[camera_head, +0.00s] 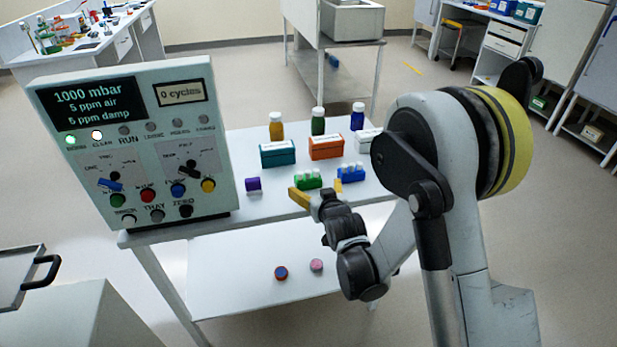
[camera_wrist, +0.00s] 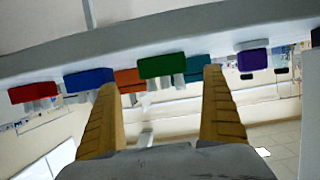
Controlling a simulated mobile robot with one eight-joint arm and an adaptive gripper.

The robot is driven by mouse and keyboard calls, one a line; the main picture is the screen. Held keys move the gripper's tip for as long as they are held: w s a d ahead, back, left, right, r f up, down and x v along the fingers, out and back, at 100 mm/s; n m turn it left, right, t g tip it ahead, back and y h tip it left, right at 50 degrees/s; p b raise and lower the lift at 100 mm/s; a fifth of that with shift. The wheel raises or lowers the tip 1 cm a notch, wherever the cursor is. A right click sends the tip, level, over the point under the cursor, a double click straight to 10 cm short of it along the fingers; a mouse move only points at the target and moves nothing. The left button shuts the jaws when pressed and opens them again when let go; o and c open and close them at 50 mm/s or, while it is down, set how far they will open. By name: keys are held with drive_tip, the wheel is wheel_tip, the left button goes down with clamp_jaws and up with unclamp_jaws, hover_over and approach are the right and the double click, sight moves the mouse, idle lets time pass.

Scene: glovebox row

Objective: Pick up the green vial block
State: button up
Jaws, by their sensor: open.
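The green vial block (camera_head: 308,180) stands near the front edge of the white table, with pale vial tops showing on it. In the wrist view, which looks upside down, the green vial block (camera_wrist: 163,66) appears beyond the fingertips and in the gap between them. My gripper (camera_head: 318,191) has its yellow fingers spread just in front of the block at the table's front edge. In the wrist view my gripper (camera_wrist: 160,82) is open, with nothing held between the fingers.
A blue block (camera_head: 351,174) stands close on the right, a purple block (camera_head: 253,184) to the left. A teal box (camera_head: 278,153) and an orange box (camera_head: 326,147) stand behind, with bottles further back. A control panel (camera_head: 133,140) stands left. A red block (camera_wrist: 33,92) shows in the wrist view.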

sight(310, 182)
drive_tip(key=b+x, duration=0.1)
drive_tip(key=x, duration=0.2)
drive_tip(key=b+x, duration=0.1)
drive_tip(key=x, duration=0.2)
drive_tip(key=shift+w+a+f+b, duration=0.1)
drive_tip(key=shift+w+a+b, duration=0.2)
drive_tip(key=shift+a, duration=0.05)
drive_tip(key=c, duration=1.5)
